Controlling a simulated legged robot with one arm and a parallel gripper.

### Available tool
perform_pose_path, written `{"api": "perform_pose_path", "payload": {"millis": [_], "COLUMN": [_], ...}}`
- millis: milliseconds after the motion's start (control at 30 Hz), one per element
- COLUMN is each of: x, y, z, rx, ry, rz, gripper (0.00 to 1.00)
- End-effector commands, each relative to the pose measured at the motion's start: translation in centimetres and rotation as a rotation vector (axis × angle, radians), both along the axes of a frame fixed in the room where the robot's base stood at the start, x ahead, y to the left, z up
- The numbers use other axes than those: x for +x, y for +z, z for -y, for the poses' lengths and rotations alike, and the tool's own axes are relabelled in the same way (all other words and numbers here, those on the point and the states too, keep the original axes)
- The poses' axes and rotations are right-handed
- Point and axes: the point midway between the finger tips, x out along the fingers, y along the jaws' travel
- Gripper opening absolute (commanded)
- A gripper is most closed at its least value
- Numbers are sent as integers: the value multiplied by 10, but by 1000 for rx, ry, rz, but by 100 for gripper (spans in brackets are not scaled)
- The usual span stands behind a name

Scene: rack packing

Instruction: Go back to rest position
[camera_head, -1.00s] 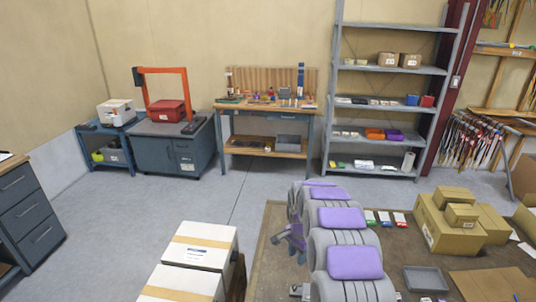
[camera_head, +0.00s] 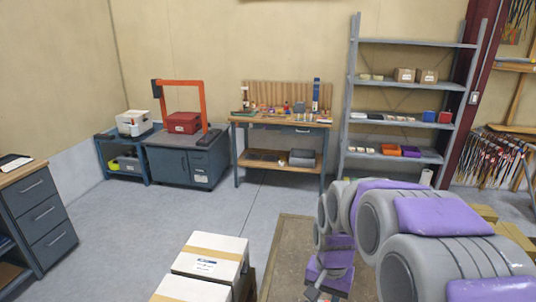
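My arm, grey with purple pads, fills the lower right of the head view. It is folded, with its wrist hanging down over the edge of the brown table (camera_head: 284,262). My gripper (camera_head: 314,292) is at the bottom edge of the picture, small and partly cut off. Whether its fingers are open or shut cannot be made out, and I see nothing clearly held in it. The arm hides most of the tabletop.
White boxes with tan tape (camera_head: 212,256) stand left of the brown table. Cardboard boxes (camera_head: 514,234) show partly behind my arm. A grey shelf rack (camera_head: 408,82), a workbench (camera_head: 280,122) and a drawer cabinet (camera_head: 40,212) stand farther off. The floor between is clear.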

Motion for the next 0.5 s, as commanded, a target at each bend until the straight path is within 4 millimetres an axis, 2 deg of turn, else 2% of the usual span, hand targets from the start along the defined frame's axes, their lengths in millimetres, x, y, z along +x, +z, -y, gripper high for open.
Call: {"api": "perform_pose_path", "payload": {"millis": [33, 233, 500], "x": [-15, -73, -154], "y": [3, 14, 16], "z": [1, 3, 7], "rx": [1, 4, 10], "ry": [24, 130, 269], "rz": [-2, -18, -48], "gripper": [35, 35, 35]}}
